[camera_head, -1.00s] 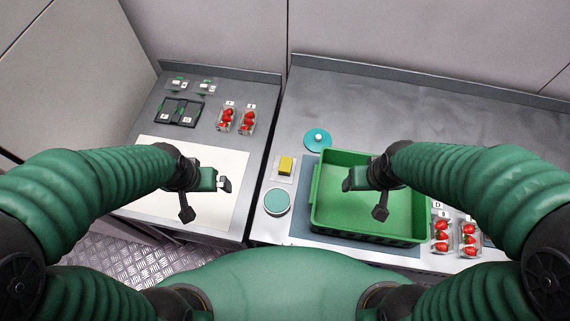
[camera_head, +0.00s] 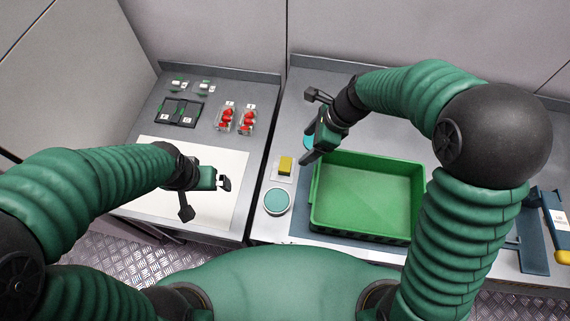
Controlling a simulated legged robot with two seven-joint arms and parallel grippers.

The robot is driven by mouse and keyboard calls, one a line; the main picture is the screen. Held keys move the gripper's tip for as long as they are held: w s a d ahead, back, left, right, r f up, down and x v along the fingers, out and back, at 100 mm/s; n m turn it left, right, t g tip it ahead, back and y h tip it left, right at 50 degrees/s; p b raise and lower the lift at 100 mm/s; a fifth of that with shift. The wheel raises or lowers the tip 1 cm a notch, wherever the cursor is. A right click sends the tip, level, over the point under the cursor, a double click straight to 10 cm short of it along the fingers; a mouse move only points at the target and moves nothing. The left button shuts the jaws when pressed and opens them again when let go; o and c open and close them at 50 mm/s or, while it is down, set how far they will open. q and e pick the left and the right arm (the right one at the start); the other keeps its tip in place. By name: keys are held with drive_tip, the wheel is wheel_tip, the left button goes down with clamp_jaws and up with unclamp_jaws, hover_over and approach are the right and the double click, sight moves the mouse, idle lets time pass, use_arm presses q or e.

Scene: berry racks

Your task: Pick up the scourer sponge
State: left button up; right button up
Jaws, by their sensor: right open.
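The scourer sponge (camera_head: 286,163) is a small yellow block with a dark edge. It sits on a small pale tray (camera_head: 281,176) on the right-hand counter, left of the green crate. My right gripper (camera_head: 306,148) is open and empty, above and just to the right of the sponge, and apart from it. My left gripper (camera_head: 222,184) hangs over the white sheet on the left-hand counter; no object shows in it, and its jaw gap is unclear.
A green crate (camera_head: 318,217) stands right of the sponge. A round teal-topped container (camera_head: 277,201) is just in front of the sponge. A teal disc is mostly hidden behind my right gripper. A blue tool (camera_head: 551,222) lies far right.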

hover_over(286, 164)
drive_tip(key=d, duration=0.2)
drive_tip(key=f, duration=0.9)
drive_tip(key=shift+s+d+f, duration=0.1)
drive_tip(key=shift+s+d, duration=0.1)
drive_tip(key=shift+s, duration=0.1)
drive_tip(key=x, duration=0.4)
drive_tip(key=shift+w+a+f+p, duration=0.1)
drive_tip(key=shift+a+f+p, duration=0.05)
drive_tip(key=shift+f+p, duration=0.2)
drive_tip(key=shift+w+a+f, duration=0.1)
drive_tip(key=shift+w+f, duration=0.1)
drive_tip(key=shift+f, duration=0.15)
drive_tip(key=shift+s, duration=0.1)
drive_tip(key=c, duration=1.6)
drive_tip(key=shift+o, duration=0.2)
wheel_tip(286, 164, up, 10)
drive_tip(key=o, duration=0.8)
drive_tip(key=shift+r, duration=0.1)
drive_tip(key=c, duration=0.5)
